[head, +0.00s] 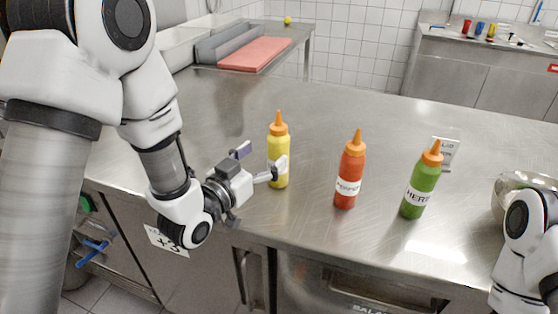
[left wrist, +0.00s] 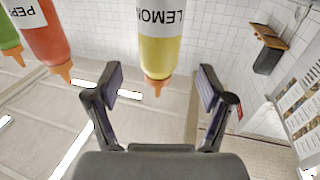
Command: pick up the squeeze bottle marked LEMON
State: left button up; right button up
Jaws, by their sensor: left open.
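The yellow squeeze bottle marked LEMON (head: 278,142) stands upright on the steel counter, with an orange nozzle cap. Its LEMON label shows in the left wrist view, where the bottle (left wrist: 158,50) appears upside down, ahead of and between the open fingers. My left gripper (head: 262,164) is open beside the bottle at its left; its fingers (left wrist: 155,85) also show in the left wrist view. One finger overlaps the bottle in the head view, and I cannot tell whether they touch. Part of my right arm shows at the lower right, but its gripper is not visible.
A red bottle marked PEPPER (head: 349,172) and a green bottle marked HERB (head: 421,182) stand to the right. A small sign (head: 446,150) is behind the green one. A metal bowl (head: 510,190) sits at the right edge. The counter (head: 330,110) behind the bottles is clear.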

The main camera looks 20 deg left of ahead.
aim_at(272, 150)
pick_arm(q)
jog(key=x, duration=0.3)
jog(key=p+x, duration=0.1)
jog(key=x, duration=0.2)
jog(key=shift+f, duration=0.2)
jog(key=c, duration=0.8)
